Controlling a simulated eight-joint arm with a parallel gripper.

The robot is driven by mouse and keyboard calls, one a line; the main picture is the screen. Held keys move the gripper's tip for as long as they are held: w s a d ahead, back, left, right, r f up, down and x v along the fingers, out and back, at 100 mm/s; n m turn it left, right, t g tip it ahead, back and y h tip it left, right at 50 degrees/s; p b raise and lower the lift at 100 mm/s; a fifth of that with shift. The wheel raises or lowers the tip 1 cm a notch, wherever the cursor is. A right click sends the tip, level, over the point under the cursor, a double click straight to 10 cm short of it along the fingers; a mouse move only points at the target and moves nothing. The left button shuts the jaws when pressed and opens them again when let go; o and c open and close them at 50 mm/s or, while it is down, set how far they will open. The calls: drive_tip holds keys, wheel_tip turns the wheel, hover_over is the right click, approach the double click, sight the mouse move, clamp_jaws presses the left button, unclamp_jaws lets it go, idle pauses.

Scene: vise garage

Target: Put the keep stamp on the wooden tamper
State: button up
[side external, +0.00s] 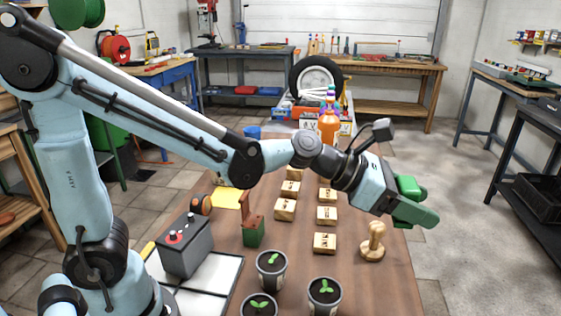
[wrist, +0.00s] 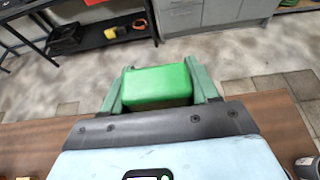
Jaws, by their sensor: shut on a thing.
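My gripper (side external: 416,203) is shut on a bright green block (side external: 407,186), held in the air above the right edge of the table. In the wrist view the green block (wrist: 157,86) sits between the two green fingers. No marking on it is readable, so I cannot tell whether it is the keep stamp. A wooden tamper (side external: 373,243), with a round knob and wider base, stands upright below my gripper, apart from it. Several small wooden blocks with dark markings, one of them near the tamper (side external: 325,243), lie on the table; their markings are too small to read.
Potted seedlings (side external: 272,268) stand at the front of the brown table (side external: 390,290). An orange bottle (side external: 328,127) and a crate are at the back. The table's right edge is mostly clear.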

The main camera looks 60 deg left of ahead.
drive_tip(key=w+a+f, duration=0.4)
drive_tip(key=w+a, duration=0.1)
drive_tip(key=w+a+f, duration=0.2)
drive_tip(key=a, duration=0.1)
drive_tip(key=shift+w+a+f, duration=0.15)
drive_tip(key=shift+w+f, duration=0.2)
drive_tip(key=shift+f, duration=2.15)
drive_tip(key=shift+f, duration=0.1)
drive_tip(key=o, duration=1.1)
drive_tip(key=shift+c, duration=0.2)
